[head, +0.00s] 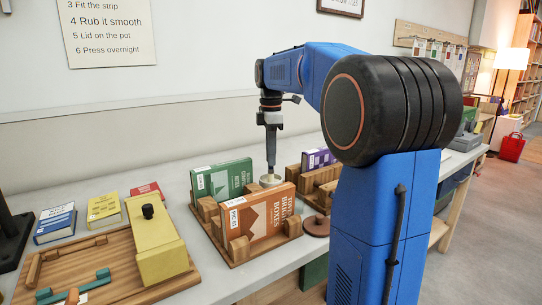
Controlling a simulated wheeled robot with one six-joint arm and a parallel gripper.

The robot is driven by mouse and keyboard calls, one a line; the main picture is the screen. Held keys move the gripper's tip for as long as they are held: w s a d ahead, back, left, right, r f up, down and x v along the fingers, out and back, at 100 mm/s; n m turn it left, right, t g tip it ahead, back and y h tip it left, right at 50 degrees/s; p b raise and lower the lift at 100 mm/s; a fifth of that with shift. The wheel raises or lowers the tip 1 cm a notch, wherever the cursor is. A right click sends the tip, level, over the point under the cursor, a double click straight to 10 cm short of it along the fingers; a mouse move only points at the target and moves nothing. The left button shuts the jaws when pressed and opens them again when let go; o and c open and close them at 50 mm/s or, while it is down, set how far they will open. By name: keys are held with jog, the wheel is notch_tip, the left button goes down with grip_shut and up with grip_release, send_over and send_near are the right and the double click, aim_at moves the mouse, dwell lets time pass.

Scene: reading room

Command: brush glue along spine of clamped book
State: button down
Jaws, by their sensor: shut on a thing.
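An orange book (266,213) stands upright in a wooden clamp stand (238,252) at the front middle of the bench. A green book (222,179) stands just behind it, also between wooden blocks. My gripper (271,150) points straight down behind the orange book's upper edge, to the right of the green book. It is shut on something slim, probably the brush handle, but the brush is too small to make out. Just under it is a pale round thing (270,180), perhaps the glue pot, its lower part hidden by the orange book.
A purple book (318,159) stands in another wooden stand to the right, partly behind my arm. A brown round disc (316,226) lies near the front edge. At left are a wooden tray (118,266), a yellow block with a black knob (155,239) and several flat books.

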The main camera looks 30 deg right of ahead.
jog(key=shift+r, duration=3.4)
